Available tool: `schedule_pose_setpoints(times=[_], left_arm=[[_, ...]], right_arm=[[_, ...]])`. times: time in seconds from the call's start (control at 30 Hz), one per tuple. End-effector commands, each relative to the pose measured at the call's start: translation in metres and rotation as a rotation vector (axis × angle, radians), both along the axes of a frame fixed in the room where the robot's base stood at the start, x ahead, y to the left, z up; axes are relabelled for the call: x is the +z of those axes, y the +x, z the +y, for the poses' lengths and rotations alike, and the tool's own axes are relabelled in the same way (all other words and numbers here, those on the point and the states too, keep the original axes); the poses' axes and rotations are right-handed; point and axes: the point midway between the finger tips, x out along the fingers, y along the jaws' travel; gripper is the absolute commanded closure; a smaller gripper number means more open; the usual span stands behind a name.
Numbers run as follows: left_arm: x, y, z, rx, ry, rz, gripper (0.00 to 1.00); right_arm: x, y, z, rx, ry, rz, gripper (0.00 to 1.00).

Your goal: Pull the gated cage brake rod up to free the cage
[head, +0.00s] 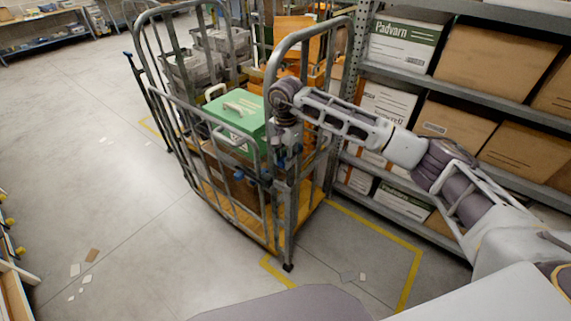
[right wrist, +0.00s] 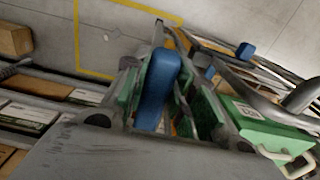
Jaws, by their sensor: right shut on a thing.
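The gated cage (head: 183,128) is a grey tubular roll cage with a yellow base, standing upright on the floor. My right gripper (head: 284,160) is at the cage's near right corner post, pointing down. In the right wrist view, my right gripper (right wrist: 155,100) is shut on a blue handle (right wrist: 162,78), which I take to be the brake rod's grip. The gripper mostly hides the rod in the head view, so I cannot tell how high it stands. Another blue fitting (head: 240,174) sits on the near gate side. My left gripper is not in view.
A green case (head: 238,118) with white handles and a brown carton lie in the cage. A shelf rack (head: 455,91) with cartons stands close on the right. A yellow floor line (head: 408,277) runs around the cage. The floor at left is mostly clear, with scattered paper scraps (head: 91,255).

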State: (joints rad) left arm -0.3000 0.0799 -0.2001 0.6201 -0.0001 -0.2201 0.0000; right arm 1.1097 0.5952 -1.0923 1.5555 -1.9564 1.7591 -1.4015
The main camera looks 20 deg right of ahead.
Motion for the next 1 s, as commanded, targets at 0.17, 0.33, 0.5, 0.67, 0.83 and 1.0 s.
schedule_pose_setpoints(times=[0.17, 0.33, 0.5, 0.67, 0.83, 1.0], left_arm=[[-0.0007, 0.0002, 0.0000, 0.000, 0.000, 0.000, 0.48], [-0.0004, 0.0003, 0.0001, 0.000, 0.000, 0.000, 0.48], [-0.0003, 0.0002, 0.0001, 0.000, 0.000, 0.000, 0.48], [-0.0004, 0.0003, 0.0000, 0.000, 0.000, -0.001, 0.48], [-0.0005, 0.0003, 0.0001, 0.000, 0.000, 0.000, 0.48], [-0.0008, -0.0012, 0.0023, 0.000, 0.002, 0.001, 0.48]], right_arm=[[0.0121, 0.0024, -0.0002, -0.001, 0.002, -0.010, 1.00], [0.0137, 0.0028, -0.0003, -0.001, 0.003, -0.012, 1.00], [0.0146, 0.0033, -0.0003, -0.001, 0.003, -0.014, 0.64], [0.0118, 0.0021, -0.0002, -0.001, 0.002, -0.009, 0.52], [0.0101, 0.0014, -0.0002, -0.001, 0.001, -0.006, 0.52], [0.0109, 0.0011, -0.0002, -0.001, 0.001, -0.004, 0.52]])
